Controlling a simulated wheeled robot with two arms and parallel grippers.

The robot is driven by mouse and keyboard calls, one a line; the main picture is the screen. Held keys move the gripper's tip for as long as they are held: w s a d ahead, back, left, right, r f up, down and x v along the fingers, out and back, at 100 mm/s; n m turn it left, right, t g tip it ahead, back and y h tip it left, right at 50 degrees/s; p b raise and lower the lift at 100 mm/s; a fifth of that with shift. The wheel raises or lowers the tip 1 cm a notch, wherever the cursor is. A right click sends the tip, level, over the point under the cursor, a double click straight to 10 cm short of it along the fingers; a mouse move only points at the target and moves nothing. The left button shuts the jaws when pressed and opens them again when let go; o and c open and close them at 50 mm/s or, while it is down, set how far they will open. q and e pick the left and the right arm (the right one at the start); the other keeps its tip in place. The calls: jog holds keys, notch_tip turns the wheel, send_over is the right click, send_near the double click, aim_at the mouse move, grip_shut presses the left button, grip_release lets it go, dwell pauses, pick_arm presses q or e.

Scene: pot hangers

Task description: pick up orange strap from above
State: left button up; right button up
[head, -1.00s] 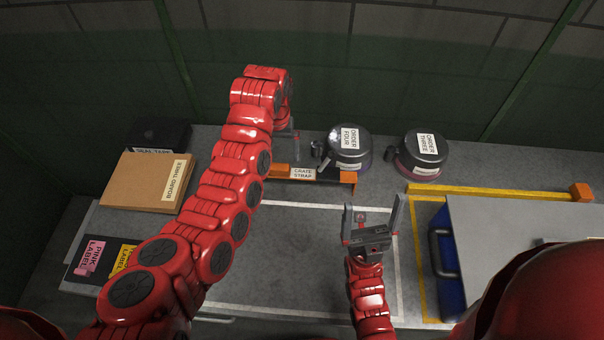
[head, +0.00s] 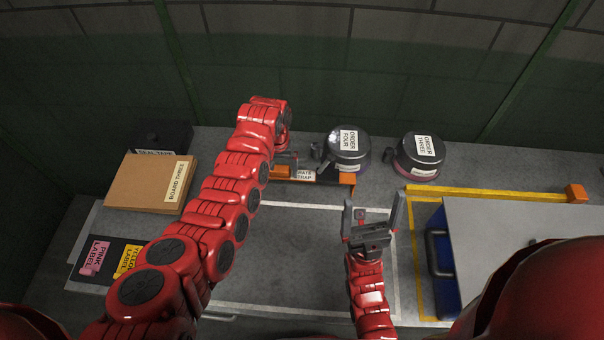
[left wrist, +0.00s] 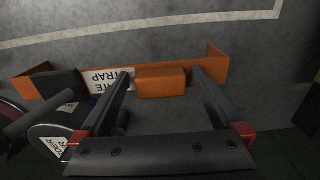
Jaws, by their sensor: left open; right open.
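The orange strap (head: 330,179) lies along the back of the bench in the head view, with a white label reading CRATE STRAP, partly covered by my left gripper (head: 288,160). In the left wrist view the strap (left wrist: 218,66) runs across behind the fingers, with bent-up ends and a raised orange block (left wrist: 161,82). My left gripper (left wrist: 160,76) is open, its fingertips on either side of that block. I cannot tell how much height is left between them. My right gripper (head: 372,205) is open and empty above the middle of the bench.
Two dark round pots, ORDER FOUR (head: 347,150) and ORDER THREE (head: 420,154), stand behind and right of the strap. A cardboard box (head: 147,183) is at left, a blue case (head: 443,275) at right.

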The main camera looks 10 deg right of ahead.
pick_arm(q)
jog(key=c, duration=1.3)
jog(key=shift+r, duration=0.1)
